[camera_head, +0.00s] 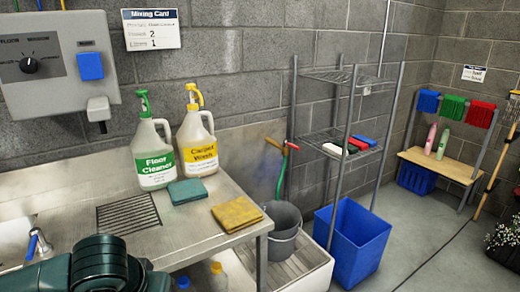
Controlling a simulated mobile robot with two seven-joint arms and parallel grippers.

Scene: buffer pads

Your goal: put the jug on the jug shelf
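Two white jugs stand upright on the steel counter (95,208). The floor cleaner jug (154,158) has a green label and a green pump top. The carpet wash jug (197,148), just right of it, has a yellow label and a yellow pump top. No shelf is clearly marked as the jug shelf. A metal wire rack (335,77) stands right of the counter; its top tier looks empty. Dark green rounded links of my arm show at the bottom left. Neither gripper is in view.
A teal pad (187,192) and a yellow pad (237,213) lie on the counter. Capped bottles (217,277) show beneath the counter. A wooden bench (440,165) stands at the right.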

